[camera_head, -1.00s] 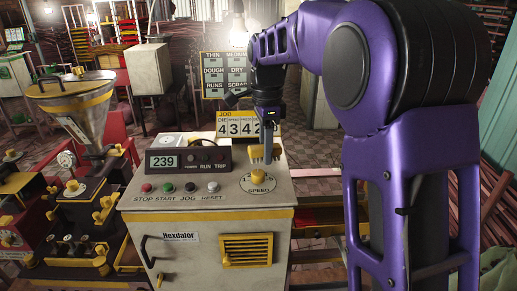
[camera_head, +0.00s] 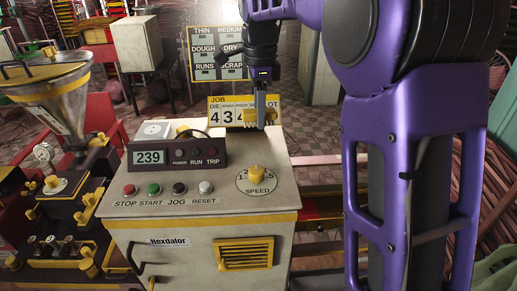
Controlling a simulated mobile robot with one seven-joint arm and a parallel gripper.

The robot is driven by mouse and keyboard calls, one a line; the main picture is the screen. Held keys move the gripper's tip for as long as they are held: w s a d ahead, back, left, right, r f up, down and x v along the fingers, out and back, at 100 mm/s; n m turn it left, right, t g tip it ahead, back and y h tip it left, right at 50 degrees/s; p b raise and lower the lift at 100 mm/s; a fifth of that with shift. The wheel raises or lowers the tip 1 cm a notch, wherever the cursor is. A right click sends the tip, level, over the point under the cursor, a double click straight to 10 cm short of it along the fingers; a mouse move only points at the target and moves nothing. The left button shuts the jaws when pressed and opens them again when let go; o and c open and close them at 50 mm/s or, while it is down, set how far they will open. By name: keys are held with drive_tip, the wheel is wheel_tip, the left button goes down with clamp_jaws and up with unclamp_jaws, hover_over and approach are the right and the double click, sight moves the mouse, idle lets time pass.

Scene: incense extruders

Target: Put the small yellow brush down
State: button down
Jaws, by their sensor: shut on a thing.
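The speed knob (camera_head: 257,174) stands on the cabinet's right side. A dark display box reading 239 (camera_head: 177,154) and a row of buttons (camera_head: 165,189) are at the left. A funnel machine (camera_head: 50,95) stands further left. The front of the top between buttons and knob is clear.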

sight(260, 154)
wheel_tip(260, 154, down, 8)
drive_tip(key=shift+f, duration=0.15)
idle(0.3)
drive_tip(key=shift+f+b, duration=0.4)
drive_tip(key=shift+f, duration=0.25)
drive_tip(key=c, duration=0.9)
unclamp_jaws()
drive_tip(key=shift+s, duration=0.1)
drive_tip(key=o, duration=0.4)
drive_tip(key=shift+f, duration=0.2)
drive_tip(key=r, duration=1.2)
drive_tip(key=r+p, duration=0.1)
drive_tip(key=r, duration=0.5)
drive_tip(key=shift+a+r, duration=0.25)
drive_tip(key=shift+r, duration=0.1)
